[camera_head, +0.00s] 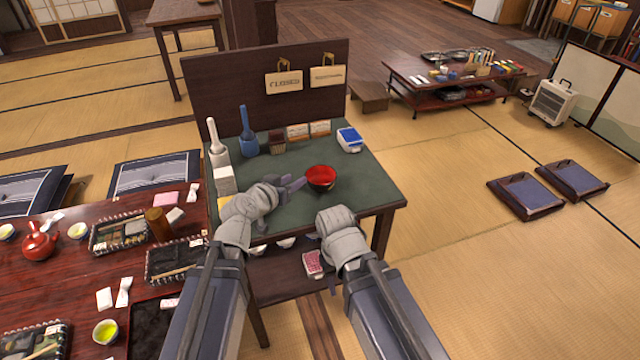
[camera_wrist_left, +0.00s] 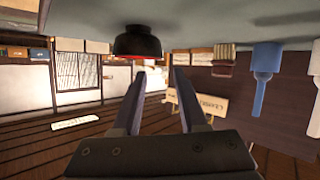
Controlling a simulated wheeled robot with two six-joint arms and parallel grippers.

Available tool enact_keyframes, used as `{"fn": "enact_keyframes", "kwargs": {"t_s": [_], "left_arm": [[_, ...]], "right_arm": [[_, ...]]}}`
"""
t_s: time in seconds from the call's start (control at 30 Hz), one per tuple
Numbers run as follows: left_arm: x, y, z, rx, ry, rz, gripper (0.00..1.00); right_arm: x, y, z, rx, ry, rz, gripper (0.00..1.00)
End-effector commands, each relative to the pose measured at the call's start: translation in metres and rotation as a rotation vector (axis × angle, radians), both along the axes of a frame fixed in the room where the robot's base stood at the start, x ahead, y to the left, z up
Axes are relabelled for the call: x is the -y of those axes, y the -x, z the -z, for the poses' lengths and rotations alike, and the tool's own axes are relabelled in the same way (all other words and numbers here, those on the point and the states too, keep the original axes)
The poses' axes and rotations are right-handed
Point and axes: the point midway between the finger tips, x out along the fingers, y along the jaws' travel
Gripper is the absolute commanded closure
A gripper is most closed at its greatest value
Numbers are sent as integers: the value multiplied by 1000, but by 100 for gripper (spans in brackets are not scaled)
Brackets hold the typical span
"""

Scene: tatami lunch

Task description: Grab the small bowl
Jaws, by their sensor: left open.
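The small bowl (camera_head: 321,178), red inside and dark outside, sits on the green top of the stand (camera_head: 300,218). In the left wrist view, which is upside down, the bowl (camera_wrist_left: 137,43) shows near the top, just past the left fingertip. My left gripper (camera_head: 296,184) is just left of the bowl, its fingers pointing toward it. In the left wrist view the fingers (camera_wrist_left: 160,85) are apart with nothing held between them. My right arm reaches up at the stand's front edge, but its fingers are hidden.
Behind the bowl stand a blue bottle (camera_head: 248,132), a white bottle (camera_head: 216,145), a brush, small boxes and a blue-and-white box (camera_head: 349,140). A dark panel (camera_head: 225,90) closes the back. A red table (camera_head: 60,290) with trays adjoins at left. Bare green surface lies right of the bowl.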

Motion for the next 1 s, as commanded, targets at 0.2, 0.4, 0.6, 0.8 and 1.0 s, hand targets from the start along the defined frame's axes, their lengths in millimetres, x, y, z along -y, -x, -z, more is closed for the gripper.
{"fn": "enact_keyframes", "kwargs": {"t_s": [0.2,0.4,0.6,0.8,1.0], "left_arm": [[9,-19,10,-1,0,1,58],[11,-22,11,-2,0,1,58],[18,-39,22,-2,-1,3,58],[29,-62,33,-2,-1,3,58],[31,-63,32,-3,-1,1,58]], "right_arm": [[0,0,10,0,0,0,50],[0,0,10,0,0,0,50],[0,0,22,0,0,0,50],[0,0,32,0,0,0,50],[0,0,32,0,0,0,50]]}}
